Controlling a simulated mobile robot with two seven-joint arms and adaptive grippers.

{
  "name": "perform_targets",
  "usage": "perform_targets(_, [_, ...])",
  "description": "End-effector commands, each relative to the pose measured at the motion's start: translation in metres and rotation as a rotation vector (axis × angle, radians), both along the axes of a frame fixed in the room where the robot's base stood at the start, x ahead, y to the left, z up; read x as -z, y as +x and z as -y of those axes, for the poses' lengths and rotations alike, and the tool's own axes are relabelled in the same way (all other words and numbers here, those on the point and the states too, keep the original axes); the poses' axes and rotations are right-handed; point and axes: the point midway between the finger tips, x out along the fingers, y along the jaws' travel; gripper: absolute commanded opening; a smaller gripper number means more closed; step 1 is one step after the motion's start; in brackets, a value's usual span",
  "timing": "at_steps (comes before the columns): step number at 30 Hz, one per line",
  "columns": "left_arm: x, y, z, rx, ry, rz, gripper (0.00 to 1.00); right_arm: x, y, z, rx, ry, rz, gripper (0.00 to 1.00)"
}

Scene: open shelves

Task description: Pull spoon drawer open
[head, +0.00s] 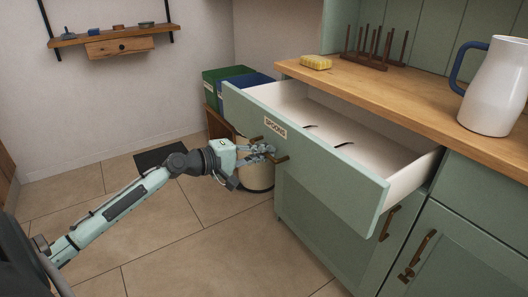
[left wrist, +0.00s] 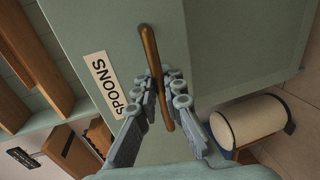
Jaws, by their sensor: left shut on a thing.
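The green drawer (head: 335,181) with a "SPOONS" label (head: 275,127) stands well out from the cabinet, its pale inside showing with two small dark marks or items on its floor. The label also shows in the left wrist view (left wrist: 103,85). My left gripper (head: 268,153) is at the drawer front, its fingers shut on the brass bar handle (head: 282,160). In the left wrist view the fingers lie on both sides of the handle (left wrist: 149,50). My right gripper is in neither view.
A wooden counter (head: 420,107) above the drawer bears a yellow sponge (head: 316,62), a peg rack (head: 372,55) and a white pitcher (head: 494,90).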

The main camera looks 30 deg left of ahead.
Motion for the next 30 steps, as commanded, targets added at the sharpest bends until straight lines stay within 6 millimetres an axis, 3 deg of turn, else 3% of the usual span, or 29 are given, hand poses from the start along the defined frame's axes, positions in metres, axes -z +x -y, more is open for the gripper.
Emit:
perform_targets(8, [0.0,0.0,-0.001,-0.002,0.001,0.001,0.0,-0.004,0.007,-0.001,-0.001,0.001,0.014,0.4])
perform_targets(9, [0.0,0.0,-0.001,-0.002,0.001,0.001,0.1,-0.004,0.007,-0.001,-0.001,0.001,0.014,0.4])
perform_targets(14, [0.0,0.0,-0.001,-0.001,0.001,0.0,0.3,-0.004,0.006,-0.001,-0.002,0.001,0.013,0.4])
perform_targets(24, [0.0,-0.002,-0.001,-0.001,0.0,0.0,0.31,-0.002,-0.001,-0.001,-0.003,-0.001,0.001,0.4])
perform_targets(30, [-0.004,-0.025,-0.01,0.0,-0.001,-0.004,0.31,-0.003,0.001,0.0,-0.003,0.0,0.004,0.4])
